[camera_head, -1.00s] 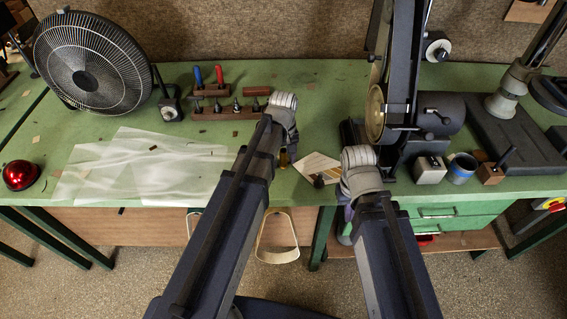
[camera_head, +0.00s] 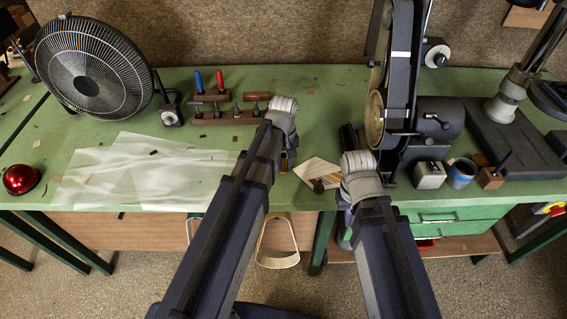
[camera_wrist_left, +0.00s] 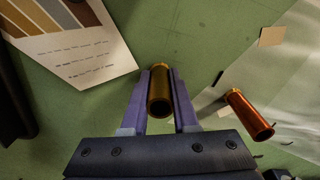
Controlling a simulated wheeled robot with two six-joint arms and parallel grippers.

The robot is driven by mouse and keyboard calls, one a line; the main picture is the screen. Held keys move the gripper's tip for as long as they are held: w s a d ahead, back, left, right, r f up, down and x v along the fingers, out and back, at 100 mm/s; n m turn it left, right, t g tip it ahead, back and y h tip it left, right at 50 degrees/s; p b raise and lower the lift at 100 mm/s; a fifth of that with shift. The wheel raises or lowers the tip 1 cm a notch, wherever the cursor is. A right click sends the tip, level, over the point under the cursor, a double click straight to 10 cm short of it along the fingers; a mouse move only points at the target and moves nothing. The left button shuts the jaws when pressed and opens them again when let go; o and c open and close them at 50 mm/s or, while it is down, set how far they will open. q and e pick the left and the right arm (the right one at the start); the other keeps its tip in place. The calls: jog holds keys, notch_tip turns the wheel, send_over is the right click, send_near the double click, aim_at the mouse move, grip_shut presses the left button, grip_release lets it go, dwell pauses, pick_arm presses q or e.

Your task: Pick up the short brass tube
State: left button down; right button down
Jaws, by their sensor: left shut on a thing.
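In the left wrist view, a short brass tube (camera_wrist_left: 160,92) stands between the two purple fingers of my left gripper (camera_wrist_left: 160,76), which is shut on it. The tube's open end faces the camera. In the head view, my left gripper (camera_head: 287,160) is over the bench near its front edge, and its fingers are mostly hidden by the wrist.
In the head view, a belt machine (camera_head: 400,90) stands behind my right wrist, and a clear sheet (camera_head: 130,175) covers the bench at left.

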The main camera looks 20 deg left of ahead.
pick_arm(q)
jog(key=shift+r, duration=0.1)
notch_tip(320, 180, up, 8)
jog(key=p, duration=0.8)
dwell(0.3)
jog(key=shift+r, duration=0.15)
